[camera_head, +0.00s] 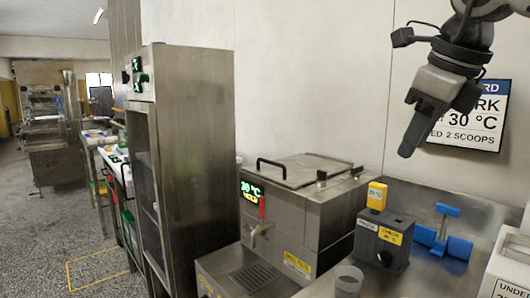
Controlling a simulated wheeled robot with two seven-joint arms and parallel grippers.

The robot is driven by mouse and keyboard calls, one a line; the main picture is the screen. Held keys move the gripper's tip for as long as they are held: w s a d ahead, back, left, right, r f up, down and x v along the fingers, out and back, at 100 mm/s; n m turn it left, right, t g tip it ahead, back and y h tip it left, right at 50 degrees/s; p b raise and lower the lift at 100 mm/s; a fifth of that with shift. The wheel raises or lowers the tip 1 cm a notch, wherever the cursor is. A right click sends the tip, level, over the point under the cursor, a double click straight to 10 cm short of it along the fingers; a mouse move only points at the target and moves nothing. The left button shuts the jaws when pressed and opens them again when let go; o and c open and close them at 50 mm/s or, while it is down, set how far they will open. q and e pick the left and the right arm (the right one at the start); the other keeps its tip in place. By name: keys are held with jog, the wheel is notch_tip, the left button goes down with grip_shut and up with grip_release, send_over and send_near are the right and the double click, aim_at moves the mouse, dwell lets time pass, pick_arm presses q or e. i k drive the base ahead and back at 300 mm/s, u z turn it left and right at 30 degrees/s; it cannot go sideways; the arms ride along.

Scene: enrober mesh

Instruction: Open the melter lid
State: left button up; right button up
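The melter (320,215) is a steel box with a green "30 °C" display on its front and a small tap below it. Its flat steel lid (312,172) lies closed on top. A black bar handle (271,162) stands at the lid's left end, and small dark fittings sit at its right end. My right gripper (410,140) hangs at the upper right, pointing down, above and to the right of the melter and touching nothing. Its fingers overlap from this angle, so I cannot tell its opening. My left gripper is not in view.
A grey block (383,243) with a yellow-capped item (377,195) stands right of the melter. Blue rollers (459,248) lie on the steel counter. A small cup (349,278) is in front. A tall steel cabinet (197,140) stands left; a wall sign (487,112) hangs behind my gripper.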

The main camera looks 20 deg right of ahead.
aim_at(293, 172)
jog(key=i, duration=1.3)
